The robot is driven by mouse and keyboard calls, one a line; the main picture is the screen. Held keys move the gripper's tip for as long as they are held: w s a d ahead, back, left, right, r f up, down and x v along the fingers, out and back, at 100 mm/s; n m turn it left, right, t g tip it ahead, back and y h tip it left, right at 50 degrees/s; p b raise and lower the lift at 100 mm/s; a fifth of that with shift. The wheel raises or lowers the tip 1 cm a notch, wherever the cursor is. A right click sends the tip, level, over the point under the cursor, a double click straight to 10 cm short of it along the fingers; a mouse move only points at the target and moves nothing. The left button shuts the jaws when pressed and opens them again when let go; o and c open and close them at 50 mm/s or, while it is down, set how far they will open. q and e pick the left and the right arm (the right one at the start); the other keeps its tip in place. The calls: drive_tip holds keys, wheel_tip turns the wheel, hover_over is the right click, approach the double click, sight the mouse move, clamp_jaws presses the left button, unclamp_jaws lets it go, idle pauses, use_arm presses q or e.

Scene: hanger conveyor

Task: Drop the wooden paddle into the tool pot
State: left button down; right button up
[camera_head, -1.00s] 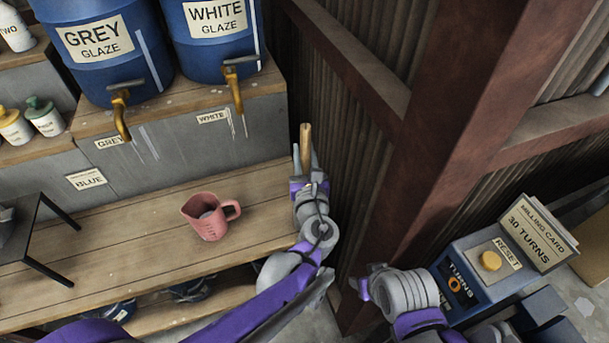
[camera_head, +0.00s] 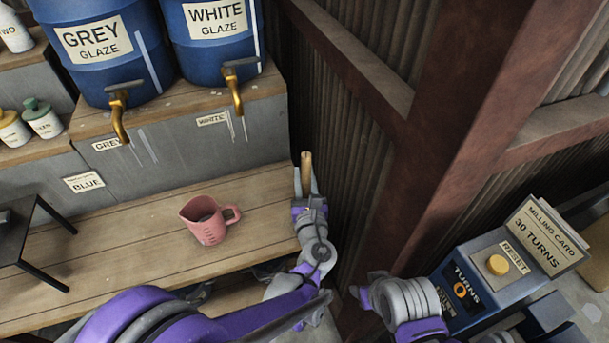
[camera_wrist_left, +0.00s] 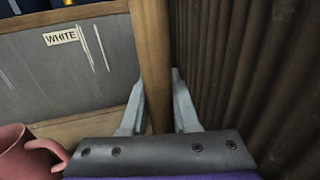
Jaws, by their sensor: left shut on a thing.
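The wooden paddle (camera_head: 306,171) stands roughly upright in my left gripper (camera_head: 306,184), at the right end of the wooden bench, close to the corrugated wall. In the left wrist view the paddle's wooden shaft (camera_wrist_left: 152,60) runs up between the two fingers of my left gripper (camera_wrist_left: 157,105), which are shut on it. The paddle's lower part is hidden by the gripper. My right gripper (camera_head: 362,288) is low in front of the brown post; its fingers are too small and turned to read. I see no tool pot in these views.
A pink jug (camera_head: 207,232) stands on the bench (camera_head: 130,240), left of my left gripper. Blue glaze barrels (camera_head: 105,45) with brass taps stand on the shelf behind. A brown post (camera_head: 430,150) and a turns counter box (camera_head: 475,285) are at right.

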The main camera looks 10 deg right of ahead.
use_arm(q)
drive_tip(key=shift+f+b, duration=0.3)
drive_tip(key=shift+f, duration=0.15)
drive_tip(key=c, duration=0.7)
unclamp_jaws()
drive_tip(key=shift+o, duration=0.2)
drive_tip(key=shift+r, duration=0.15)
drive_tip(key=shift+r+p, duration=0.3)
drive_tip(key=shift+p, duration=0.05)
drive_tip(key=shift+r+p, duration=0.45)
drive_tip(key=shift+r, duration=0.05)
drive_tip(key=s+b, duration=0.1)
drive_tip(key=s, duration=1.1)
drive_tip(key=shift+a+f, duration=0.25)
drive_tip(key=shift+f, duration=0.05)
